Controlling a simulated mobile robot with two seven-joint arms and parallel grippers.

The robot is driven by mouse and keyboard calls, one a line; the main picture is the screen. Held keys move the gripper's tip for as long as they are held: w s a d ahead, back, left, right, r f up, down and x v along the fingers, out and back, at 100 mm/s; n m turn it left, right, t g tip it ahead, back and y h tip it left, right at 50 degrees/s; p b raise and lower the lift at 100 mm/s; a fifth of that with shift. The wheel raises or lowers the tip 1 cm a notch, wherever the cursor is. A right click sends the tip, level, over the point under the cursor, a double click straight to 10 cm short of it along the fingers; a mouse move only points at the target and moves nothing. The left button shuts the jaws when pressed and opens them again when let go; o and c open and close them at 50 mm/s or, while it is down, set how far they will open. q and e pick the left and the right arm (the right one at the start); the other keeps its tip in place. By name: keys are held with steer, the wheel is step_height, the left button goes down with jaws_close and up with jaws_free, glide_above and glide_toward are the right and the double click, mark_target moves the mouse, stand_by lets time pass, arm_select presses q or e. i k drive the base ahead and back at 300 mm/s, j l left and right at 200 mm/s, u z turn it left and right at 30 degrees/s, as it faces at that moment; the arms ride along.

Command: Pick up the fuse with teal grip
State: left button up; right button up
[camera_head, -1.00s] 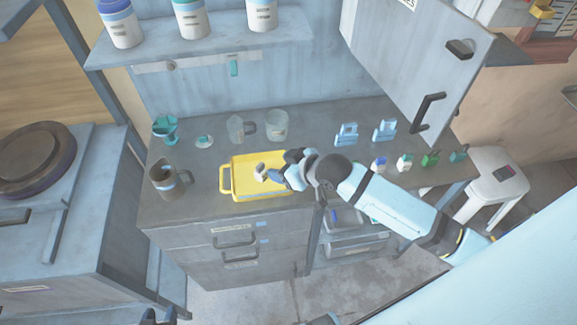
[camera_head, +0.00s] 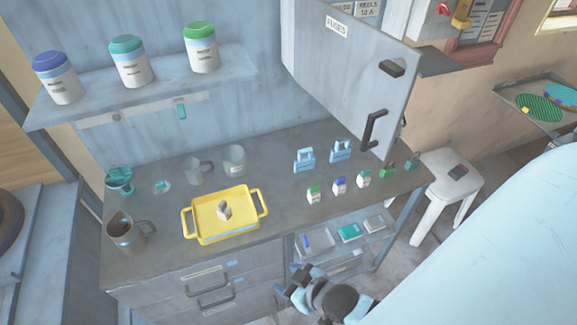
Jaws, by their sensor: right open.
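The fuse with teal grip (camera_head: 363,179) stands upright on the grey counter, white-bodied with a teal top. It stands in a row to the right of a blue-topped fuse (camera_head: 339,186) and a green-topped fuse (camera_head: 313,194). A small pale, greyish piece (camera_head: 224,211) sits in the yellow tray (camera_head: 202,233); its kind is hard to tell. My right gripper (camera_head: 292,282) is open and empty, in front of the counter and below its top in the picture, well apart from the fuses. My left gripper is out of view.
A green block-like piece (camera_head: 387,170) and a teal one (camera_head: 411,161) continue the row. Two light-blue pieces (camera_head: 304,161) stand behind. The open cabinet door (camera_head: 345,75) hangs above the right side. A metal jug (camera_head: 124,232) stands at the left.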

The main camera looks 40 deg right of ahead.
mark_target(363, 179)
steer(key=k+l+z, duration=0.1)
steer(key=l+z, duration=0.45)
steer(key=z, duration=0.15)
steer(key=l+z, duration=0.35)
steer(key=k, duration=0.05)
